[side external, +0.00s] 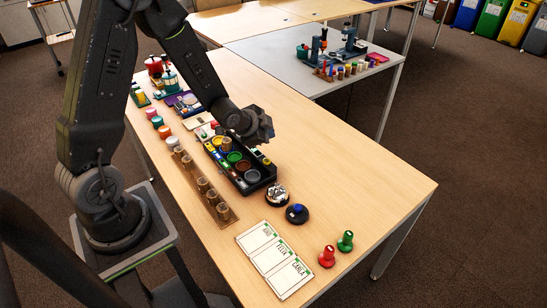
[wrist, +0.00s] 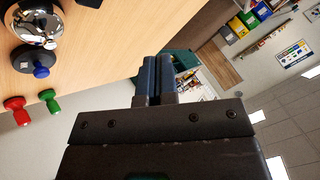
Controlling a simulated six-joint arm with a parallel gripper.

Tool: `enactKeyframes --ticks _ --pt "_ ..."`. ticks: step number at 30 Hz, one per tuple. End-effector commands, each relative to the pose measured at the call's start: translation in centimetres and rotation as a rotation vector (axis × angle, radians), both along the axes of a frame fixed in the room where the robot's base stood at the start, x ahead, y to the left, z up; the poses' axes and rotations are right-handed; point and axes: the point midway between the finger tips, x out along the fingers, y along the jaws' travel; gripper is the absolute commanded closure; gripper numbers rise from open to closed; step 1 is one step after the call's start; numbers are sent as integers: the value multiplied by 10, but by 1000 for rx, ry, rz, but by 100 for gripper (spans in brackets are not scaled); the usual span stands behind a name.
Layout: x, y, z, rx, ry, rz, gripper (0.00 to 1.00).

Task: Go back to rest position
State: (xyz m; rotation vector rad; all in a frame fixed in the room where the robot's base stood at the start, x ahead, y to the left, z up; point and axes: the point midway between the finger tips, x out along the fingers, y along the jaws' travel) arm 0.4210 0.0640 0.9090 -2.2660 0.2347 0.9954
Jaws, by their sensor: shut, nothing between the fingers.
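My gripper (side external: 262,126) is held above the table, over the far right edge of the black sorting tray (side external: 262,180). In the wrist view my gripper (wrist: 158,76) shows its two fingers together with nothing between them. It points out past the table edge toward the room, and the picture is tilted. The tray holds several round coloured pieces and small bright pieces, partly hidden under my gripper.
A wooden rack (side external: 203,184) with several glass jars stands left of the tray. A bell (side external: 276,194), a blue-topped round device (side external: 297,213), a red peg (side external: 327,257), a green peg (side external: 345,241) and name cards (side external: 274,261) lie nearer. The table's right side is clear.

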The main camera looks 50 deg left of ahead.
Motion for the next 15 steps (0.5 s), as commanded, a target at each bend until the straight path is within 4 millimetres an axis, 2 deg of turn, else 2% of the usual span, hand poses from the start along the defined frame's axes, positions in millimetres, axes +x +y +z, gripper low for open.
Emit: enactKeyframes --ticks 1,4,8,11,15 --pt "-1 -4 18 -5 -2 20 100" --pt "-11 -14 55 -39 19 87 100" --pt "-35 -31 100 -101 51 182 100" --pt "-60 -46 131 -159 75 253 100" --pt "-102 -68 167 -251 112 341 100"
